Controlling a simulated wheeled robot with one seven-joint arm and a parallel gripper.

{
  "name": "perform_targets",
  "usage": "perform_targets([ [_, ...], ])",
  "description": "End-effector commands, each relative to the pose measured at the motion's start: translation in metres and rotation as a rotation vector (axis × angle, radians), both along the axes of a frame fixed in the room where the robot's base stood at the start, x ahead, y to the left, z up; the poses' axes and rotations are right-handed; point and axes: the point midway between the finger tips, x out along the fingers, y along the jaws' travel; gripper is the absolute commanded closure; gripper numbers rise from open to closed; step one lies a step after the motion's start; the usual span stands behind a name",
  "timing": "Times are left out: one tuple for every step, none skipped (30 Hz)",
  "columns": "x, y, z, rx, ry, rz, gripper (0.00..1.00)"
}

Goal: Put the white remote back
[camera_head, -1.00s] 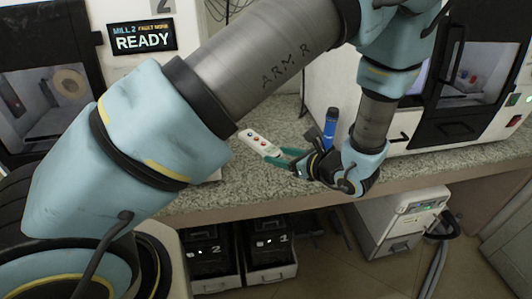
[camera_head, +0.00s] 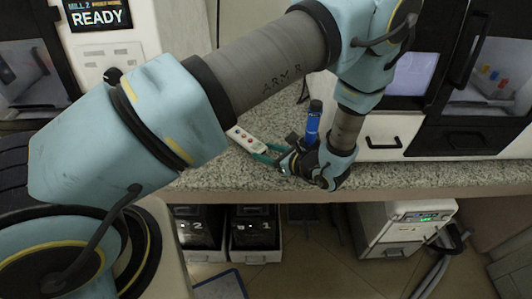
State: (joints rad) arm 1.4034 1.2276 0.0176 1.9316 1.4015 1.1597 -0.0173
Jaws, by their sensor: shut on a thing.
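The white remote (camera_head: 246,138), with red buttons on its face, shows above the speckled grey counter, just right of my upper arm. My gripper (camera_head: 268,153), with green fingers, is shut on the near end of the remote. The remote points up and left from the fingers. I cannot tell whether it touches the counter. Part of my wrist hides the rear of the fingers. No holder for the remote can be made out in this view.
The counter (camera_head: 400,178) is clear to the right of my wrist. A machine with a dark door (camera_head: 465,90) stands behind it. Mill 2 (camera_head: 98,45), its screen reading READY, is at the left. Below are black bins (camera_head: 254,228) and a white floor unit (camera_head: 405,225).

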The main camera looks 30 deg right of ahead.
Motion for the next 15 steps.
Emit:
perform_targets([
  [0.0, 0.0, -0.005, 0.002, 0.0, 0.001, 1.0],
  [0.0, 0.001, -0.008, 0.003, 0.0, 0.001, 1.0],
  [0.0, 0.0, -0.011, 0.002, 0.0, 0.001, 1.0],
  [0.0, 0.0, -0.013, 0.001, -0.001, 0.001, 1.0],
  [0.0, 0.0, -0.015, 0.001, -0.001, 0.001, 1.0],
  [0.0, 0.0, -0.016, -0.001, -0.001, 0.0, 1.0],
  [0.0, 0.0, -0.017, -0.001, -0.001, 0.0, 1.0],
  [0.0, 0.0, -0.017, -0.001, -0.001, 0.0, 1.0],
  [0.0, 0.0, -0.017, -0.001, -0.001, 0.0, 1.0],
  [0.0, 0.0, -0.017, -0.001, -0.001, 0.0, 1.0],
  [0.0, 0.0, -0.017, -0.001, -0.001, 0.0, 1.0],
  [0.0, 0.0, -0.017, -0.001, -0.001, 0.0, 1.0],
  [0.0, 0.0, -0.017, -0.001, -0.001, 0.0, 1.0],
  [0.0, 0.0, -0.018, -0.001, -0.001, 0.0, 1.0],
  [0.0, 0.0, -0.019, -0.001, -0.001, 0.0, 1.0],
])
